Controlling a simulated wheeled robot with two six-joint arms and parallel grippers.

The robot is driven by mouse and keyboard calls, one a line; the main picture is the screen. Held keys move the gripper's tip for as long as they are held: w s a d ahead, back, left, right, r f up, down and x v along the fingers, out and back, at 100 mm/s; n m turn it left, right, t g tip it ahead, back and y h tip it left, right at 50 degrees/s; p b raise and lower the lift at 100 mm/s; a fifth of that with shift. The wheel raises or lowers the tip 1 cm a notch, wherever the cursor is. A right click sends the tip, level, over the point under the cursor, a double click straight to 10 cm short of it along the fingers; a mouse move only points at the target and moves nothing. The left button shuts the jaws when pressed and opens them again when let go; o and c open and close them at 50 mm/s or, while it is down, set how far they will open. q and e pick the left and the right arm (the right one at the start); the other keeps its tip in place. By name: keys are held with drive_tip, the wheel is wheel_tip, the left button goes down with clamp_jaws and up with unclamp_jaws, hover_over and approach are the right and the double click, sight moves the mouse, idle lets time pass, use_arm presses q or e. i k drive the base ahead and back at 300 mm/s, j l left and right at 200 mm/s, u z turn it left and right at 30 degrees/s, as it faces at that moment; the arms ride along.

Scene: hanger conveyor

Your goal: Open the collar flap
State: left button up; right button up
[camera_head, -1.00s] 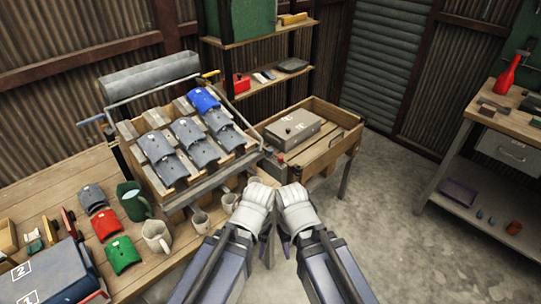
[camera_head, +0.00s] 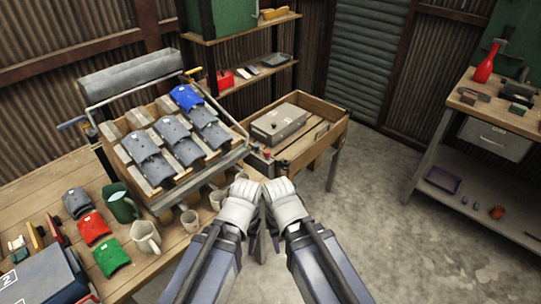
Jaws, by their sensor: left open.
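Several grey folded pieces, which may be the collars, lie in rows on the slanted wooden rack (camera_head: 168,197); one grey piece (camera_head: 146,150) is at the front left. A blue piece (camera_head: 186,97) lies at the rack's top. I cannot tell which part is the collar flap. My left gripper (camera_head: 262,230) is low in the middle, in front of the rack and apart from it, and open. My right gripper (camera_head: 274,232) is close beside it; its fingers are mostly hidden behind its wrist. I see nothing held in either.
The bench at left holds mugs (camera_head: 145,238), a green jug (camera_head: 120,204), and red (camera_head: 93,228), green (camera_head: 111,257) and grey (camera_head: 77,202) pieces. A wooden crate (camera_head: 335,118) with a grey box (camera_head: 280,122) stands behind. Open floor lies to the right, before a workbench (camera_head: 500,113).

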sight(299, 161)
drive_tip(key=i+z, duration=0.1)
drive_tip(key=z, duration=0.5)
drive_tip(key=i+z, duration=0.65)
drive_tip(key=i+j, duration=0.2)
drive_tip(key=i, duration=0.25)
drive_tip(key=i+j+z, duration=0.1)
drive_tip(key=i, duration=0.4)
